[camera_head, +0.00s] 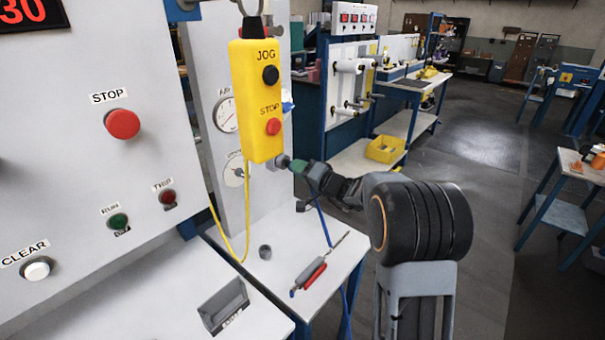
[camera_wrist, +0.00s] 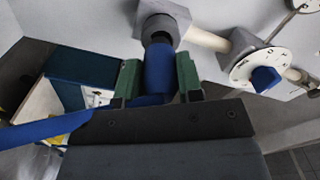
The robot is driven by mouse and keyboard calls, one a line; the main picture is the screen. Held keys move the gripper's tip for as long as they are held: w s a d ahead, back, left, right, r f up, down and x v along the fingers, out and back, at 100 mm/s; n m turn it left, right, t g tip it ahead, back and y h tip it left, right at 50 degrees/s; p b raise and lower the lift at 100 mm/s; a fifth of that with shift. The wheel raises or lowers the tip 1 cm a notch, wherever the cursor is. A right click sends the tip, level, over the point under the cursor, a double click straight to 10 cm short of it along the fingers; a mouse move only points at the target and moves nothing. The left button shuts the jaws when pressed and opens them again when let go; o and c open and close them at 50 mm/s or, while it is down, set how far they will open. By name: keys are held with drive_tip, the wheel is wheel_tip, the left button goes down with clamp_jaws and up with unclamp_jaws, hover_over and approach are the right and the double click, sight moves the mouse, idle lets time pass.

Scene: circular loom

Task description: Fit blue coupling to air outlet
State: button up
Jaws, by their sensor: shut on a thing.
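My gripper (camera_wrist: 158,78) has green-padded fingers shut on the blue coupling (camera_wrist: 158,68). The coupling points away from the gripper toward the grey air outlet (camera_wrist: 163,14). Its far end overlaps or meets the dark mouth of the outlet; I cannot tell whether it is seated. The blue hose (camera_wrist: 45,130) trails off to the left of the gripper. In the head view my gripper (camera_head: 299,166) is beside the grey outlet (camera_head: 283,160), at the panel just right of the yellow pendant. There the coupling is hidden, and the hose (camera_head: 323,217) hangs below.
The yellow jog pendant (camera_head: 257,100) hangs close left of the gripper. Pressure gauges (camera_head: 225,114) are on the panel behind it. A red-handled tool (camera_head: 314,273) and a small grey cylinder (camera_head: 265,252) are on the table below. A blue knob (camera_wrist: 264,79) is right of the outlet.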

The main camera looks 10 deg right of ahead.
drive_tip(key=shift+b+x, duration=0.55)
drive_tip(key=shift+x, duration=0.25)
idle(0.4)
drive_tip(key=shift+w+a, duration=0.1)
drive_tip(key=o, duration=1.1)
drive_tip(key=b+v, duration=0.2)
drive_tip(key=v, duration=1.1)
drive_tip(key=shift+s+d, duration=0.2)
drive_tip(key=shift+s, duration=0.1)
